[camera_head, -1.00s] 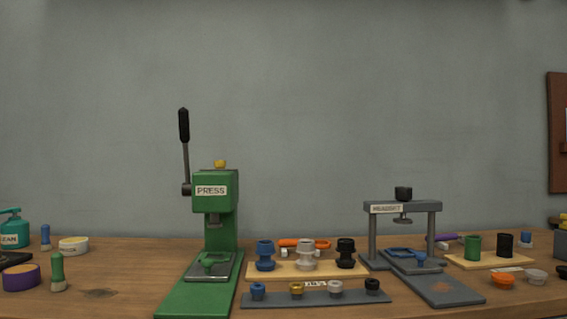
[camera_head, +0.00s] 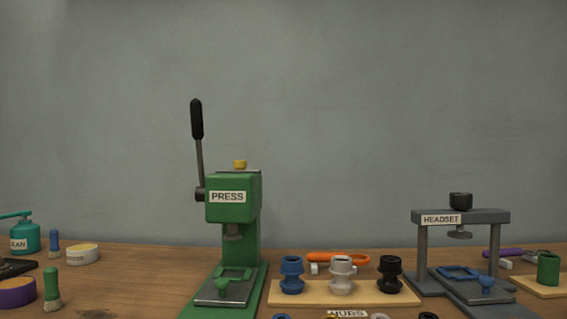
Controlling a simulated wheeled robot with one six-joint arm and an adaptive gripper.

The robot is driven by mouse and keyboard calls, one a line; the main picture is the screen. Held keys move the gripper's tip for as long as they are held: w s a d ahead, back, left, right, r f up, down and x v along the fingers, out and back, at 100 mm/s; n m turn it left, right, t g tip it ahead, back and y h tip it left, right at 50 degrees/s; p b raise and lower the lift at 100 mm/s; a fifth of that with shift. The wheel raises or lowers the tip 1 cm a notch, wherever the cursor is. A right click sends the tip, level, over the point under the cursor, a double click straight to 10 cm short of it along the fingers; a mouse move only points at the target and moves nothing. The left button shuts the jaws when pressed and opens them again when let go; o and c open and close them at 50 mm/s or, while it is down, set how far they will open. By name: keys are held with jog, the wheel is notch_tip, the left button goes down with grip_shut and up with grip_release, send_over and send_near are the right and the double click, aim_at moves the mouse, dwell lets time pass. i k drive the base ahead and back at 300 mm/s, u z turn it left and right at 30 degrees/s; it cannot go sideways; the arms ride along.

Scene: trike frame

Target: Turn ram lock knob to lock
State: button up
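A green press (camera_head: 232,203) labelled PRESS stands on the wooden bench, left of centre. A small yellow knob (camera_head: 240,164) sits on top of its head; which way it is turned cannot be told. A lever with a black grip (camera_head: 197,119) rises upright at the press's left side. A grey HEADSET press (camera_head: 492,216) with a black knob (camera_head: 461,199) on top stands at the right. My gripper is not in view.
Blue, white and black hubs (camera_head: 341,276) stand on a light wooden board right of the press. An orange-handled tool (camera_head: 327,257) lies behind them. A teal can (camera_head: 25,236), brushes and tins sit at the left. Bare bench (camera_head: 140,278) lies left of the press.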

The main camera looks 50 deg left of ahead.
aim_at(240, 164)
jog(key=k, duration=0.8)
jog(key=u, duration=1.4)
jog(key=i, duration=0.15)
jog(key=z, duration=0.1)
